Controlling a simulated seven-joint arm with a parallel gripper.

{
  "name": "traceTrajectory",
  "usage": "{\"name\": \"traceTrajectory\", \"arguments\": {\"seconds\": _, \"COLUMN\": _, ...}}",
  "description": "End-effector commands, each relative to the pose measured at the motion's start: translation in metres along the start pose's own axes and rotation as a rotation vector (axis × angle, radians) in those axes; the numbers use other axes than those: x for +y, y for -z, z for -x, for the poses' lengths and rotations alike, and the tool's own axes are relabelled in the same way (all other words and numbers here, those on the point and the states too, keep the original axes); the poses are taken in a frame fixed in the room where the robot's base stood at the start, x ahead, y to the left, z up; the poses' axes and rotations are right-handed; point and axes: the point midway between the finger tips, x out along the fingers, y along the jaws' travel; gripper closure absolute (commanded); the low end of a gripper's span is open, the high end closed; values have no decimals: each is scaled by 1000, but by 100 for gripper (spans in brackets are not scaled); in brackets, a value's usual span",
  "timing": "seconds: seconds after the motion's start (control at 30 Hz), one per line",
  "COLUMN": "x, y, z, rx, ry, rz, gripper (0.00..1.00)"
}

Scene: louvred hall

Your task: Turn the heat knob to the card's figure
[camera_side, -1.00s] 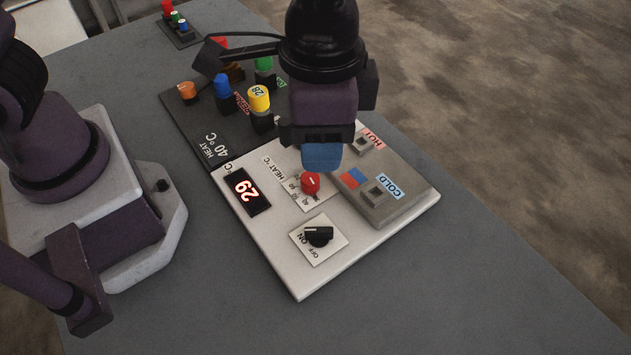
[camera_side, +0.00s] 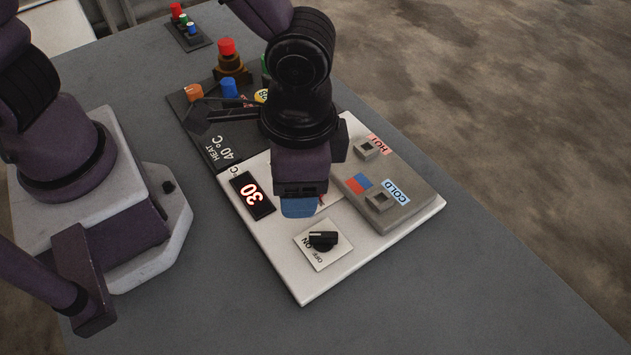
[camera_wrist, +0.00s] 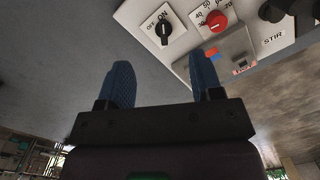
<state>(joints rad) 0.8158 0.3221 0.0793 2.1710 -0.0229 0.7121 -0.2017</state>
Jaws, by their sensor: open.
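The red heat knob (camera_wrist: 216,20) sits on its white numbered scale in the wrist view, beyond the right fingertip. In the side view my gripper hides nearly all of it. My gripper (camera_side: 298,208) hangs over the knob's area with its blue fingertips low. The wrist view shows its two blue fingers (camera_wrist: 163,78) apart with nothing between them. The dark card (camera_side: 222,149) reads "HEAT 40 °C". The red-lit display (camera_side: 252,195) reads 30. Whether a finger touches the knob cannot be told.
The black ON/OFF switch (camera_side: 322,240) stands on the white panel (camera_side: 305,287) near the gripper. A grey block (camera_side: 412,205) with HOT and COLD labels rises at the right. Coloured buttons, including a red one (camera_side: 227,47), stand behind. The grey table is clear in front.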

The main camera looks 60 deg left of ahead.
Motion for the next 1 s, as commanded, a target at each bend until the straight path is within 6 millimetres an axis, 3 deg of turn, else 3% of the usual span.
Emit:
{"name": "traceTrajectory", "arguments": {"seconds": 0.03, "x": -7, "y": -7, "z": -15, "rx": 11, "ry": 8, "rz": 56, "gripper": 40}}
{"name": "traceTrajectory", "arguments": {"seconds": 0.13, "x": -29, "y": -11, "z": -35, "rx": 84, "ry": 20, "rz": 211, "gripper": 40}}
{"name": "traceTrajectory", "arguments": {"seconds": 0.33, "x": -80, "y": -8, "z": -47, "rx": 276, "ry": 50, "rz": 490, "gripper": 40}}
{"name": "traceTrajectory", "arguments": {"seconds": 0.57, "x": -85, "y": 3, "z": -50, "rx": 346, "ry": 44, "rz": 527, "gripper": 40}}
{"name": "traceTrajectory", "arguments": {"seconds": 1.0, "x": -91, "y": 20, "z": -104, "rx": 340, "ry": 42, "rz": 526, "gripper": 40}}
